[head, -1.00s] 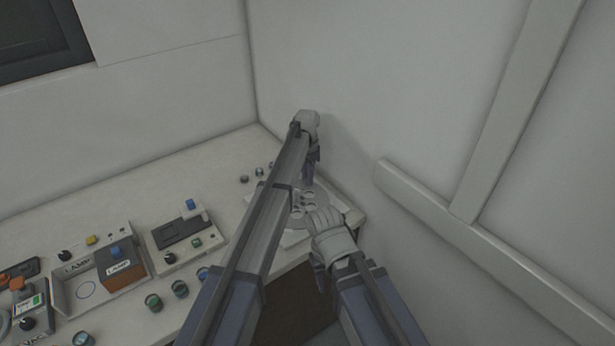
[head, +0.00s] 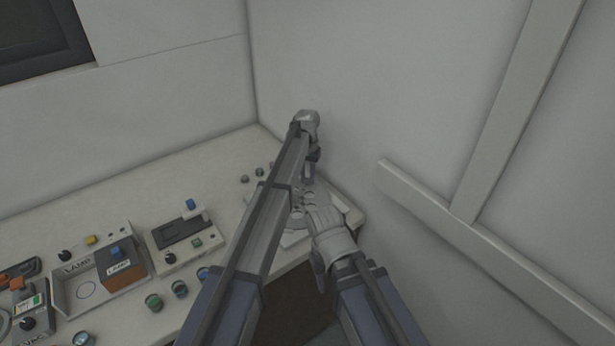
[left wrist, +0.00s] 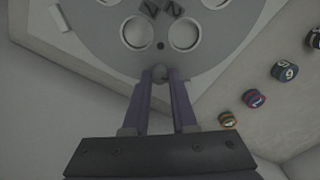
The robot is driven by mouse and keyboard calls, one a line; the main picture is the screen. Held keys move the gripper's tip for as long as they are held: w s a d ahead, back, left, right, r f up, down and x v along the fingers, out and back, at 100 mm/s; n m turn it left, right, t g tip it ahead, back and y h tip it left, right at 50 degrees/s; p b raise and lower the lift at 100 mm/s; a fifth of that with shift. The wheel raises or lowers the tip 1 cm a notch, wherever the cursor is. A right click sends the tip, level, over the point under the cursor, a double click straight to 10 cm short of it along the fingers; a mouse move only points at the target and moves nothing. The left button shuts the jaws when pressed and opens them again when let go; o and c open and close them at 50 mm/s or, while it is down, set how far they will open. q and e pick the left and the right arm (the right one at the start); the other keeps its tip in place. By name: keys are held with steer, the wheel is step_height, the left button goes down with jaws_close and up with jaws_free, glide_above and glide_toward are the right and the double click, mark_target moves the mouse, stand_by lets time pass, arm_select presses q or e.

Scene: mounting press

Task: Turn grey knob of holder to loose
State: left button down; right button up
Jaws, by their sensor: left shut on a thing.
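The holder, a round grey disc with large round holes and dark number marks, shows in the left wrist view (left wrist: 100,45) and partly in the head view (head: 296,222). A small grey knob (left wrist: 160,74) sits at the disc's near rim. My left gripper (left wrist: 160,76) is shut on the knob, with one purple finger on each side. In the head view my left gripper (head: 309,174) reaches down over the far side of the holder. My right wrist covers the near right part of the holder, and its fingertips are hidden.
Several numbered round pieces (left wrist: 284,70) stand on the bench beside the holder. An orange-and-grey lamp box (head: 118,268) and a small device with a dark top (head: 182,232) stand to the left. White walls close in behind and to the right.

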mark_target(307, 179)
arm_select(q)
steer(key=shift+n, duration=0.5)
steer(key=c, duration=0.7)
jaws_free()
steer(key=shift+r, duration=0.1)
step_height(307, 179, up, 8)
steer(key=p, duration=0.8)
steer(key=shift+f, duration=0.2)
